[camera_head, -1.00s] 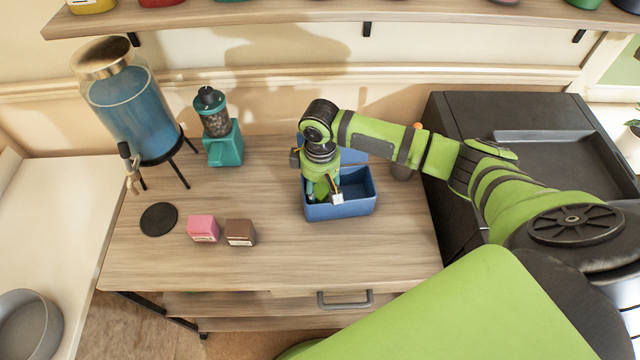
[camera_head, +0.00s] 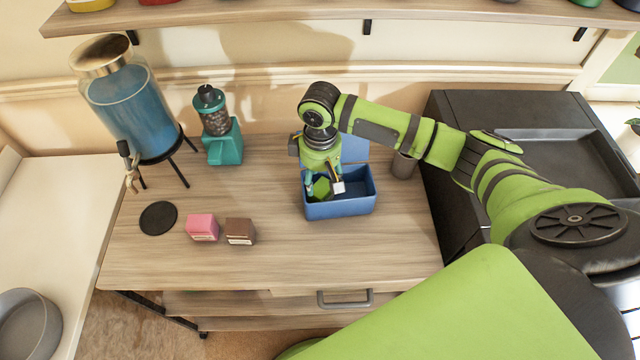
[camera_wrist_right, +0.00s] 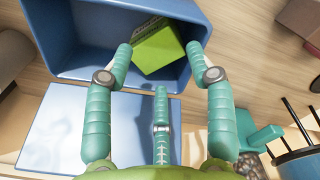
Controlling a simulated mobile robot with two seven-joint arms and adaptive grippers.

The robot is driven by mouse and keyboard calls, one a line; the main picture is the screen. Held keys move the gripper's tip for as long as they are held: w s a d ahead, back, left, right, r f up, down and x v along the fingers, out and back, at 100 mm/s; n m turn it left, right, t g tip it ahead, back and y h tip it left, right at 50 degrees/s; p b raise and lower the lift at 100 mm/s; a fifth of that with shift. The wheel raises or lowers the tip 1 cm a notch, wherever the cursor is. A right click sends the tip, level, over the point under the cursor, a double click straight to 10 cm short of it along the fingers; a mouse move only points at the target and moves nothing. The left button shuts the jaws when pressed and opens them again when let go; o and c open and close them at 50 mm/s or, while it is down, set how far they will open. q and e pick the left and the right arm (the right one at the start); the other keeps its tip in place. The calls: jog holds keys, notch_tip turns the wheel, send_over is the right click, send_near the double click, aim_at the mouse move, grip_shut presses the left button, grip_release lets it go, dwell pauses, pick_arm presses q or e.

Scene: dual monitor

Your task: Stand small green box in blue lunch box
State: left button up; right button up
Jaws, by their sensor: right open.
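The blue lunch box (camera_head: 345,208) stands open on the wooden desk, its lid (camera_head: 355,148) folded back at the rear. The small green box (camera_head: 321,187) is inside, at the left end; it also shows in the wrist view (camera_wrist_right: 160,52), against the lunch box wall. Whether it stands fully upright I cannot tell. My right gripper (camera_head: 322,182) is just above it, pointing down. In the wrist view its fingers (camera_wrist_right: 160,62) are spread apart, with the green box between and beyond the tips. My left gripper is not in view.
A pink box (camera_head: 202,228) and a brown box (camera_head: 240,231) sit to the left on the desk. A grey cup (camera_head: 403,167) stands behind my arm. The desk front is clear.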

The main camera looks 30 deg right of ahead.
aim_at(320, 189)
notch_tip(320, 189, up, 9)
jog(key=shift+f+b, duration=0.15)
jog(key=shift+b, duration=0.3)
